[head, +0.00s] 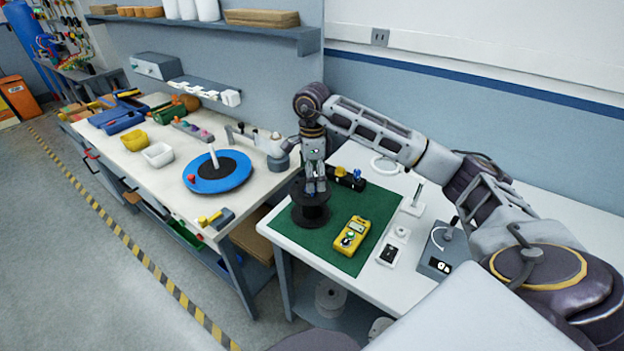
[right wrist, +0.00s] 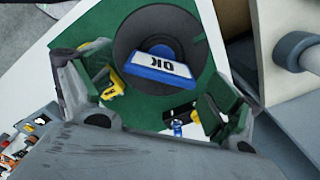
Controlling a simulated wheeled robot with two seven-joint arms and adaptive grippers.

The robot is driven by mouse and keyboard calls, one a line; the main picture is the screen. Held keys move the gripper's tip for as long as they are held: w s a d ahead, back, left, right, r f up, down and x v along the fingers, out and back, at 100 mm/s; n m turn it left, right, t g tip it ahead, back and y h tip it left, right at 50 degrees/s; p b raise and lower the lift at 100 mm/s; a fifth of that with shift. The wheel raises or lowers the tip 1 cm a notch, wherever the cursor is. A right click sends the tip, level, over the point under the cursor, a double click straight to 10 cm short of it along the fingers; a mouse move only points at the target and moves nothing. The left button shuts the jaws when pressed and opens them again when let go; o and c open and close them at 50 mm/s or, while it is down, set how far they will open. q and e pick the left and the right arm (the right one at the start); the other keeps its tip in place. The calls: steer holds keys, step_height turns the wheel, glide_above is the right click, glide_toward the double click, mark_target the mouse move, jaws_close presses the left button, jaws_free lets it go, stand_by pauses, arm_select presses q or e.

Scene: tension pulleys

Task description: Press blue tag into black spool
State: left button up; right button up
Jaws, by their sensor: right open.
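The black spool (head: 311,212) stands upright on the green mat (head: 367,218). In the right wrist view, the blue tag (right wrist: 162,66) with a white face marked "OK" shows at the middle of the spool (right wrist: 124,45). It looks tilted there; I cannot tell how deep it sits. My right gripper (head: 315,189) points down just above the spool. Its two green-padded fingers (right wrist: 157,98) are spread apart with nothing between them, the tag lying beyond them in the wrist view. In the head view the gripper hides the tag. My left gripper is not in view.
A yellow meter (head: 351,234) lies on the mat, right of the spool. A white stand (head: 413,203) and a small black-and-white device (head: 389,254) are further right. A second bench with a blue disc (head: 217,174) stands left.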

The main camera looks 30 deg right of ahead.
step_height(320, 180, up, 10)
stand_by(0.7)
steer(key=shift+s, duration=0.1)
stand_by(0.9)
